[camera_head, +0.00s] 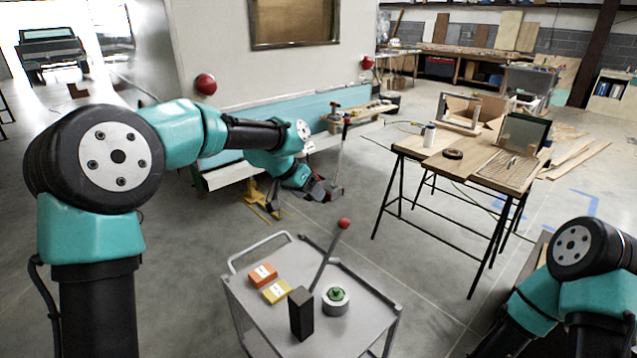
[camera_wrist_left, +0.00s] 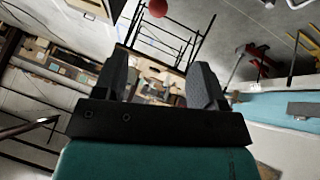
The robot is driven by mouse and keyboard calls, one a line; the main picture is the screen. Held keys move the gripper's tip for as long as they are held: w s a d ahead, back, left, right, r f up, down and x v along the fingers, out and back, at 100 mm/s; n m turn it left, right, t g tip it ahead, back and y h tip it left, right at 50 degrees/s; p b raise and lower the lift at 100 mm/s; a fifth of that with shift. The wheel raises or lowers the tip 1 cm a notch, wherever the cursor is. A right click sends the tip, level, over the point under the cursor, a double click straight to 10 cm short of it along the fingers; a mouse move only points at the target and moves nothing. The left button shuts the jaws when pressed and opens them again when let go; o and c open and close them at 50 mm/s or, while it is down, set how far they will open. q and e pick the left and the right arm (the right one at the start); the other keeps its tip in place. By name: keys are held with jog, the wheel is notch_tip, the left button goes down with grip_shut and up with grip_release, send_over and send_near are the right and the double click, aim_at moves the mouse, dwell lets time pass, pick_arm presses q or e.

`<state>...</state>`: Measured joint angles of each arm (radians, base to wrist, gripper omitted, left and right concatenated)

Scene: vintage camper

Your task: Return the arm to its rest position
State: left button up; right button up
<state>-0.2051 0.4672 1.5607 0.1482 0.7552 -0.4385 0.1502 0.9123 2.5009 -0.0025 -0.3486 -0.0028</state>
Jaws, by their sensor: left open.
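My left arm comes in from the left in the head view and reaches out over the floor. Its left gripper (camera_head: 326,190) is in the air beyond the cart, in front of the camper's side. In the left wrist view the two dark fingers of the left gripper (camera_wrist_left: 161,72) stand apart with nothing between them. My right arm shows at the lower right of the head view, bent downward. Its gripper is out of the picture.
A grey cart (camera_head: 372,322) below the left gripper bears an orange box (camera_head: 263,275), a yellow box (camera_head: 277,291), a dark block (camera_head: 301,314), a green-topped round part (camera_head: 337,299) and a red-knobbed lever (camera_head: 344,224). A worktable (camera_head: 440,165) stands to the right. Open floor lies between.

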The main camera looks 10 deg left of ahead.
pick_arm(q)
jog(key=s+a+f+n+y, duration=0.1)
jog(key=s+a+f+n, duration=0.3)
jog(key=f, duration=0.7)
jog(key=s+a+f+n+g, duration=0.1)
jog(key=s+a+f+n, duration=0.3)
jog(key=f, duration=0.8)
jog(key=s+a+f+n+y, duration=0.15)
jog(key=s+f+n, duration=0.35)
jog(key=f, duration=0.6)
jog(key=s+d+f+m, duration=0.1)
jog(key=s+f+m, duration=0.1)
jog(key=s, duration=0.4)
jog(key=s+d+f+m+g, duration=0.1)
jog(key=s+f, duration=0.3)
jog(key=s, duration=0.2)
jog(key=s+d+f+m+g, duration=0.1)
jog(key=s+f+m, duration=0.1)
jog(key=s, duration=0.5)
jog(key=shift+d+f+m, duration=0.3)
jog(key=shift+d+f, duration=0.05)
jog(key=shift+f, duration=0.45)
